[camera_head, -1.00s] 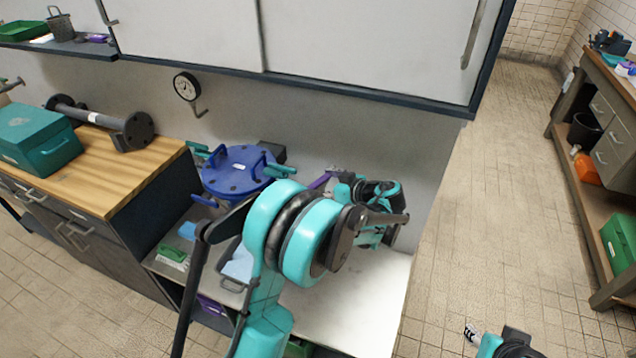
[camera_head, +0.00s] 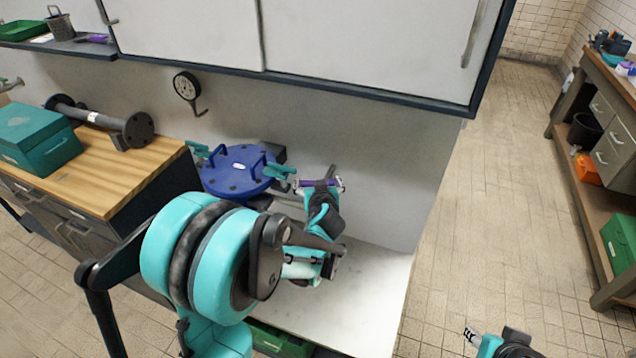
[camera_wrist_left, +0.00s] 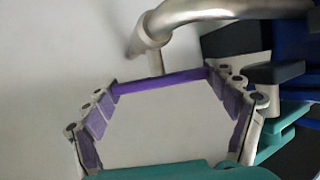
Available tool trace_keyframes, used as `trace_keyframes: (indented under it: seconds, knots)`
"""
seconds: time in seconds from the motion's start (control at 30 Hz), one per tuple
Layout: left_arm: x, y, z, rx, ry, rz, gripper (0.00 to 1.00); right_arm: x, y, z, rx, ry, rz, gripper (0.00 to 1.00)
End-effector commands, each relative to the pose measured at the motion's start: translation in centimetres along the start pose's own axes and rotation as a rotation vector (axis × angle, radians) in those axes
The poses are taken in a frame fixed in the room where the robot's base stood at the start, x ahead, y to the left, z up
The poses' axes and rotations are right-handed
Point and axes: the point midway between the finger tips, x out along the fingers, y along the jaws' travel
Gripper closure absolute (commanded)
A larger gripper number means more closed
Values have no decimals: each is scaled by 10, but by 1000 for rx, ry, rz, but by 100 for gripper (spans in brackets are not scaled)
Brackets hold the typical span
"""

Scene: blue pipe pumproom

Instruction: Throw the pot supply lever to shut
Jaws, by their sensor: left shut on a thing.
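The purple lever bar (camera_head: 318,183) is beside the blue round lid, in front of the wall. In the left wrist view the bar (camera_wrist_left: 160,82) spans between the two fingertips, touching or nearly touching both. My left gripper (camera_head: 320,187) is shut on the bar, its fingers held wide apart by its length. A bent silver pipe (camera_wrist_left: 205,14) passes just beyond the bar, with a short stem reaching down to it. In the head view my gripper and arm hide the lever's lower surroundings.
The blue round lid (camera_head: 236,172) with handles and teal clamps is close on the left. A white bench top (camera_head: 365,300) is clear below. Overhead cabinets (camera_head: 370,45) overhang the wall. A wooden counter (camera_head: 95,170) with a teal box (camera_head: 38,142) is farther left.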

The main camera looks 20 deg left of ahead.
Motion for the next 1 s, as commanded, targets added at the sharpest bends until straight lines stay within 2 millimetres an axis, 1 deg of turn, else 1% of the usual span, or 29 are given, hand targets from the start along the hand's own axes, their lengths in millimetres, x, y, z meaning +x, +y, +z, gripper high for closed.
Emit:
trace_keyframes:
  seconds: [0.3,0.73,0.77,0.8,0.83,1.0]
  knots:
    - [0,0,0,32,-1,79,43,0,0,0,0,0,0,60]
    - [0,0,0,37,-1,88,43,0,0,0,0,0,0,60]
    - [0,0,0,37,-1,88,12,0,0,0,0,0,0,60]
    - [0,0,0,37,-1,88,1,0,0,0,0,0,0,60]
    - [0,0,0,37,-1,88,0,0,0,0,0,0,0,60]
    - [0,0,0,36,-1,88,0,0,0,0,0,0,0,60]
